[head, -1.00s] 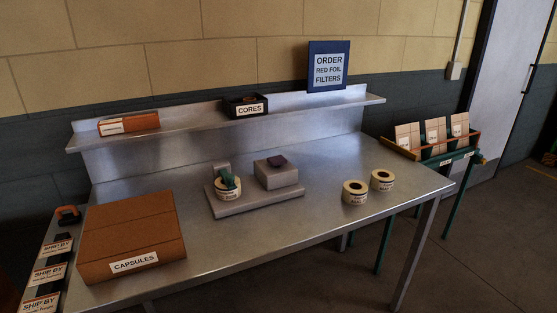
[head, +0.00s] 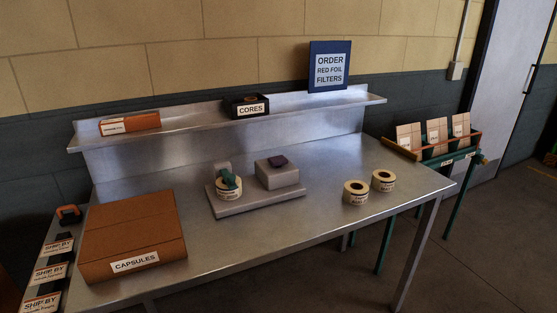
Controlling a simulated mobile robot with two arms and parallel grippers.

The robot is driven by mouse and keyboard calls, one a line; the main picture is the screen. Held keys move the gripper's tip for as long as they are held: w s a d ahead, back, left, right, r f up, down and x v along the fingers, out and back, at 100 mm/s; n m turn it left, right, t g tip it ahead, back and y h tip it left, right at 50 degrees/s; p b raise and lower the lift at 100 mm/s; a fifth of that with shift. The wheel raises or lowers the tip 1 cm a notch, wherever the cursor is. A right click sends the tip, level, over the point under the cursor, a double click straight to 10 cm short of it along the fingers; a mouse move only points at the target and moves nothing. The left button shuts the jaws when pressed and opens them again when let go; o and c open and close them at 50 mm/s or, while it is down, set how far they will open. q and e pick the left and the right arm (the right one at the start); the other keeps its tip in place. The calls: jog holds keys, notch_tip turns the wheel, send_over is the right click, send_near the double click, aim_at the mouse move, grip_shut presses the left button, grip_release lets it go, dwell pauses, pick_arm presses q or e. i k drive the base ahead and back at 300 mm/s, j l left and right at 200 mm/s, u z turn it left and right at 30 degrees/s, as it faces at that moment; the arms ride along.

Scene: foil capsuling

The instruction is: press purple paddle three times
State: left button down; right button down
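The purple paddle (head: 278,162) is a small dark purple piece on top of a grey block (head: 277,176). The block stands on the right part of a grey base plate (head: 232,210) in the middle of the metal table. A label roll (head: 228,193) with a green part (head: 229,179) on it sits at the left of the same base. Neither of my grippers shows in the head view, and nothing touches the paddle.
A brown box marked CAPSULES (head: 132,235) takes up the table's left side. Two label rolls (head: 356,193) (head: 383,180) stand to the right. A shelf (head: 200,123) behind holds a CORES box (head: 246,106), an orange box (head: 130,123) and an order sign (head: 329,66). The table front is clear.

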aim_at(277, 162)
jog(key=i+l+u, duration=0.1)
jog(key=u, duration=0.4)
jog(key=i+l+u, duration=0.15)
jog(key=l, duration=0.15)
jog(key=i+l+u, duration=0.1)
jog(key=l, duration=0.2)
jog(key=i+l+u, duration=0.15)
jog(key=l, duration=0.2)
jog(key=i+l+u, duration=0.15)
jog(key=l, duration=0.15)
jog(key=i+l+u, duration=0.15)
jog(key=l, duration=0.2)
jog(key=i+l, duration=0.1)
jog(key=l, duration=0.7)
jog(key=i, duration=0.05)
